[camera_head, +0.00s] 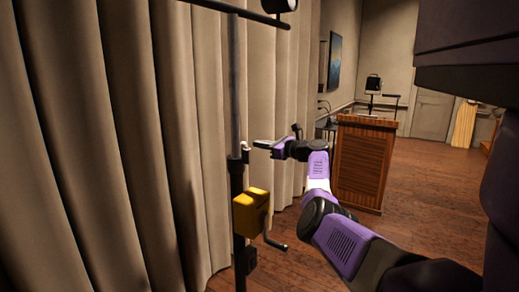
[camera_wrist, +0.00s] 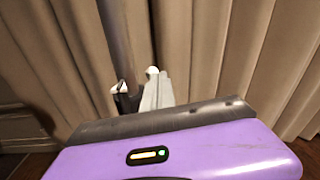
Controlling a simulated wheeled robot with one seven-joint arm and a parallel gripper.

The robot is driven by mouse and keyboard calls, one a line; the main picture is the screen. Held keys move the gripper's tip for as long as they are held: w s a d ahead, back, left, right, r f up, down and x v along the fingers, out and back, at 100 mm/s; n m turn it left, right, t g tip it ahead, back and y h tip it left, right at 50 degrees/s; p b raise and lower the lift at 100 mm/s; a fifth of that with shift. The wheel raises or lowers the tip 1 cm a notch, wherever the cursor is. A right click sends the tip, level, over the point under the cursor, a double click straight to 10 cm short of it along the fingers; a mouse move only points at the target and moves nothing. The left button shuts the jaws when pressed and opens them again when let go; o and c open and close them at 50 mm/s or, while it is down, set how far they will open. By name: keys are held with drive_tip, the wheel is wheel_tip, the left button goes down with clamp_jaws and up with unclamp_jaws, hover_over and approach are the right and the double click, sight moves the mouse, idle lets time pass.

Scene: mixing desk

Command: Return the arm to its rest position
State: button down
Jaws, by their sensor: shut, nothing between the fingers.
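My gripper (camera_head: 258,144) is shut and empty. It is at the end of my outstretched purple and black arm, just right of a dark upright stand pole (camera_head: 235,85) in the head view. In the wrist view my gripper's pale fingers (camera_wrist: 157,92) lie together beside the pole (camera_wrist: 117,45). A small white-tipped fitting (camera_head: 245,148) on the pole is close to the fingertips. I cannot tell whether they touch.
A yellow box (camera_head: 250,212) with a crank handle (camera_head: 275,243) is on the pole below my gripper. Beige curtains (camera_head: 110,130) hang behind and left. A wooden lectern (camera_head: 362,165) stands behind my arm. Wooden floor (camera_head: 425,185) is open to the right.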

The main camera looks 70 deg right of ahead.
wheel_tip(320, 180, up, 7)
drive_tip(key=s, duration=0.2)
drive_tip(key=shift+a+b, duration=0.25)
drive_tip(key=shift+b, duration=0.2)
